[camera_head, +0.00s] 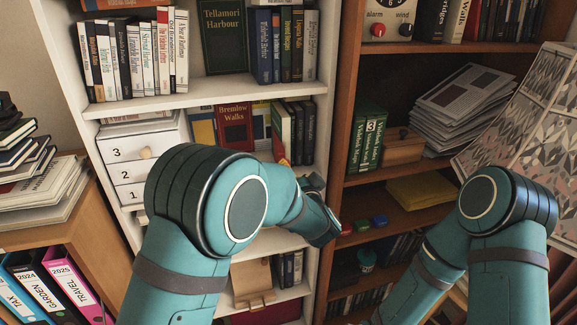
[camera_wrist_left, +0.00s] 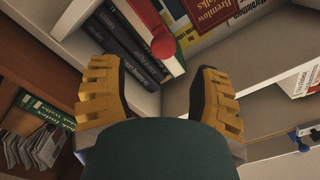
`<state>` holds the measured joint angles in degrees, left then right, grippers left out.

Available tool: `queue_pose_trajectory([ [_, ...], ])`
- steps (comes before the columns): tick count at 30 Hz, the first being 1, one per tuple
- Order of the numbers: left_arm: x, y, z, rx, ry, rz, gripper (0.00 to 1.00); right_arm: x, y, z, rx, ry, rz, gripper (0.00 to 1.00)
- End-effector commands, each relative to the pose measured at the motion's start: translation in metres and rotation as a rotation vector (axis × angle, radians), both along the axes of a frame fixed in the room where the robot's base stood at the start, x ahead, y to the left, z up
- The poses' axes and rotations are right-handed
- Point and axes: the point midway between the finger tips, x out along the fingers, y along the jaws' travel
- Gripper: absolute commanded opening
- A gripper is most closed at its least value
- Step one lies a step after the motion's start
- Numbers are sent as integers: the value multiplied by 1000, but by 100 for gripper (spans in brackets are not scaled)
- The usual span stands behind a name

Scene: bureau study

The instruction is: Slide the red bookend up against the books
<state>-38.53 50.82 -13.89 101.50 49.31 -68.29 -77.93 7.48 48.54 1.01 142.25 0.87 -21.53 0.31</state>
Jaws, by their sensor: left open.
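A red upright piece with a rounded end (camera_wrist_left: 160,42), which looks like the red bookend, shows in the left wrist view beside a pale book and several dark books (camera_wrist_left: 125,50). Whether it touches them I cannot tell. My left gripper (camera_wrist_left: 157,72) is open, its two yellow fingers apart and nothing visible between them. The red piece lies just beyond the gap between the fingertips. In the head view the books (camera_head: 298,130) stand at the right end of the middle white shelf. My left arm hides most of the gripper and the shelf there. My right gripper is out of view.
White drawers (camera_head: 140,160) stand at the shelf's left end. The brown bookcase (camera_head: 345,90) rises close on the right.

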Motion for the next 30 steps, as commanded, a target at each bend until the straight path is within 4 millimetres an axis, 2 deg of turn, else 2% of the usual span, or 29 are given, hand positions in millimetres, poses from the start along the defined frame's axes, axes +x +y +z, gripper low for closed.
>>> queue_pose_trajectory([
  [3,-24,-8,1,0,-1,-4,63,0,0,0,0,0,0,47],
  [10,-53,-16,0,0,0,-3,63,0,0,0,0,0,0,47],
  [15,-60,-18,0,-1,-1,-1,63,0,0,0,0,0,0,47],
  [24,-59,-17,-2,-4,3,-3,63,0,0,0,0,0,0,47],
  [26,-58,-13,-11,-17,19,-12,63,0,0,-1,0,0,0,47],
  [28,-56,-3,-31,-55,59,-32,63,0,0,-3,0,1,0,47],
  [30,-55,12,-64,-121,126,-60,63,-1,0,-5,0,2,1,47],
])
